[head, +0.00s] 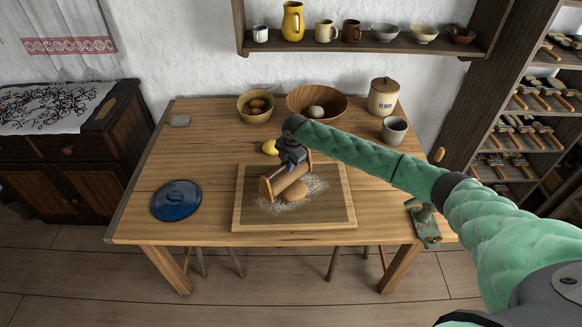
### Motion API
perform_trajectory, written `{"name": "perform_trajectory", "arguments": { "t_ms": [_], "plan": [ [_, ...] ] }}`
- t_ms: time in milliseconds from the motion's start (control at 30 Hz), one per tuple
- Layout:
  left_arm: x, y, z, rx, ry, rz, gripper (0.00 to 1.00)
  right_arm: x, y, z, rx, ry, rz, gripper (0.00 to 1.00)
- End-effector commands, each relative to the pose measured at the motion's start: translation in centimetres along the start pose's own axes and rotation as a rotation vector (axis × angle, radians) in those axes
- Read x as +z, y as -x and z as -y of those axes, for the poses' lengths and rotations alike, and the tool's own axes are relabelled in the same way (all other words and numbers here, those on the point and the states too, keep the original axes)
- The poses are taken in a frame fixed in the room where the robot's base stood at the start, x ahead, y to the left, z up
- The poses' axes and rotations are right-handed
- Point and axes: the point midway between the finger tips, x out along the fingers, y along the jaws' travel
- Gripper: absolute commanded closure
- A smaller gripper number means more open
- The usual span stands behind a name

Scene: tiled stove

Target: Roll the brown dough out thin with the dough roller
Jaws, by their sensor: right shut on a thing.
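The brown dough (294,193) lies as a small rounded lump on the wooden board (244,219), with white flour scattered around it. The dough roller (280,184), a wooden roller in a wooden frame, is tilted at the left of the dough and partly in front of it. Whether it touches the dough or board I cannot tell. My right gripper (291,160) is shut on the dough roller from above, and my arm reaches in from the right. My left gripper is not in view.
A yellow lemon-like thing (270,147) lies just behind the board. Bowls (317,101), a flour jar (383,97) and a grey cup (394,130) stand at the back. A greenish device (424,226) sits at the right edge.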

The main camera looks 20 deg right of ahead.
Motion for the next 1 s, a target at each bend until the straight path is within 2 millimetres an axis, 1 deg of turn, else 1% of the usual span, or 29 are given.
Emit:
{"name": "perform_trajectory", "arguments": {
  "t_ms": [333,433,1000],
  "plan": [
    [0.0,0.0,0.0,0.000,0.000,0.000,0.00,0.0,-0.1,-0.1,-0.001,0.000,-0.001,1.00],
    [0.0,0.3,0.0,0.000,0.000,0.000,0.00,0.0,0.1,0.2,-0.001,0.000,0.000,1.00],
    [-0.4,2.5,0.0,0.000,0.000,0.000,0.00,0.0,0.9,4.3,-0.002,-0.001,0.000,1.00]
  ]
}}
